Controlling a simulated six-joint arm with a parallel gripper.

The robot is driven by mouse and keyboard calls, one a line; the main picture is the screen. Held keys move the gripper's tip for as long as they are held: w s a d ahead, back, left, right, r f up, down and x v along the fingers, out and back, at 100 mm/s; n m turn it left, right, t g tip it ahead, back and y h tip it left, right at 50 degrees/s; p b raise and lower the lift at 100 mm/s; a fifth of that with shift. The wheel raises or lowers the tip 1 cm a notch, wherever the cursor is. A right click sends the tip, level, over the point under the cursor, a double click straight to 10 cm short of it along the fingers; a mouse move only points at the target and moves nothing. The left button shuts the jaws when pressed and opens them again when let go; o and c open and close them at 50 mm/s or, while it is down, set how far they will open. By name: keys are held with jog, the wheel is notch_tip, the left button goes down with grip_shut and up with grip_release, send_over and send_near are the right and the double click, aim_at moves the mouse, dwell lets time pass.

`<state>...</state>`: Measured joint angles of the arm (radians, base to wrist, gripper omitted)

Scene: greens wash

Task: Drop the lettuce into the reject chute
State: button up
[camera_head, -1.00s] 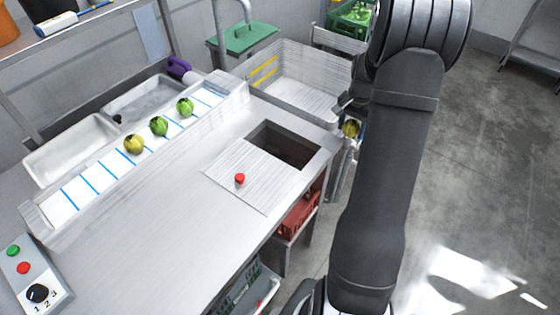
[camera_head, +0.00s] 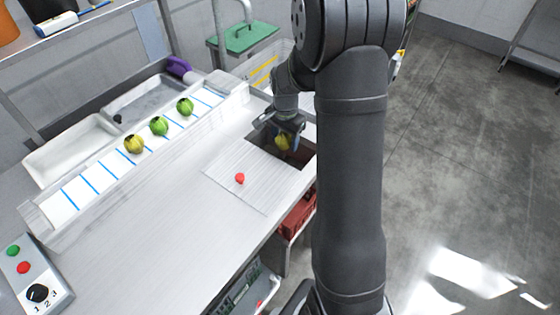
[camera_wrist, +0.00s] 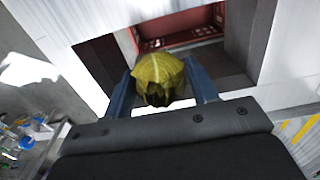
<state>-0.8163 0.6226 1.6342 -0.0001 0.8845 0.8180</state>
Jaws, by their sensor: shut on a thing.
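A yellowish lettuce (camera_wrist: 160,78) is held between the two blue fingers of my gripper (camera_wrist: 163,92) in the wrist view. In the head view my gripper (camera_head: 286,128) is over the open square chute (camera_head: 264,147) in the steel counter, and the lettuce (camera_head: 283,142) hangs from it above the opening. In the wrist view the chute opening (camera_wrist: 240,80) lies beyond the lettuce, with a red crate (camera_wrist: 180,25) visible down inside. How far the lettuce is above the rim is hard to tell.
A lid with a red knob (camera_head: 239,178) lies beside the opening. One yellowish lettuce (camera_head: 134,144) and two green ones (camera_head: 159,125) sit on the blue-lined strip (camera_head: 90,175). A control box (camera_head: 35,275) is at the front left.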

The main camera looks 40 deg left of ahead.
jog(key=shift+f, duration=2.75)
jog(key=o, duration=1.1)
notch_tip(320, 180, up, 18)
jog(key=shift+f, duration=0.25)
